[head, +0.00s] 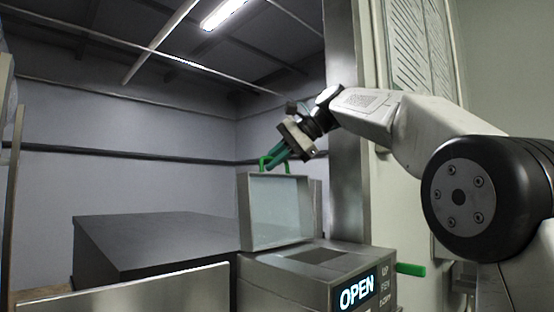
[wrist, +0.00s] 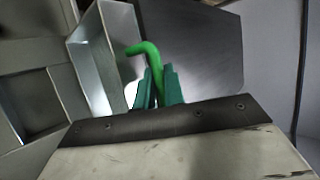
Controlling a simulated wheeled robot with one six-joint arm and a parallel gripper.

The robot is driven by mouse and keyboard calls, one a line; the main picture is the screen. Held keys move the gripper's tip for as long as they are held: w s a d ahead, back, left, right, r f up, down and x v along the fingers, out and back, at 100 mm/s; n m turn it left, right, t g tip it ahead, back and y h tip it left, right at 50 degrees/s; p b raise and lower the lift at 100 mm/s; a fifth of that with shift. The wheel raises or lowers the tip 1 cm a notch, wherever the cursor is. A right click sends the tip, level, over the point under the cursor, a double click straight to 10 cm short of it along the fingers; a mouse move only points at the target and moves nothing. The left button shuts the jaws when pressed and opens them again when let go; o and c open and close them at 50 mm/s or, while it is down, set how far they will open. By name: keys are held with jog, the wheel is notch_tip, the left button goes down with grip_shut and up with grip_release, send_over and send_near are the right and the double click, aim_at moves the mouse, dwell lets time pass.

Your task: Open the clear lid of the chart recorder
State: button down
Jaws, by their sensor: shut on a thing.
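The chart recorder's clear lid (head: 279,212) is a grey-framed pane that stands raised, nearly upright, at the back of the recorder body (head: 290,280). The recessed opening in the body's top is uncovered. A green handle (head: 286,164) sits on the lid's upper edge. My gripper (head: 273,158), with teal fingers, is shut on this handle. In the wrist view the bent green handle (wrist: 146,48) runs down between the two fingers (wrist: 160,85), beside the lid's frame (wrist: 93,60).
A dark flat-topped box (head: 160,240) stands left of and behind the recorder. A lit OPEN panel (head: 357,292) is on the recorder's front. A green bar (head: 411,269) sticks out to its right. A steel post (head: 343,180) rises close behind my arm. Space above the box is free.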

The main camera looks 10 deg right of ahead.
dwell(0.3)
jog(key=c, duration=1.8)
grip_release()
jog(key=v, duration=0.7)
jog(key=shift+d+r, duration=0.2)
jog(key=shift+d, duration=0.05)
jog(key=shift+s, duration=0.1)
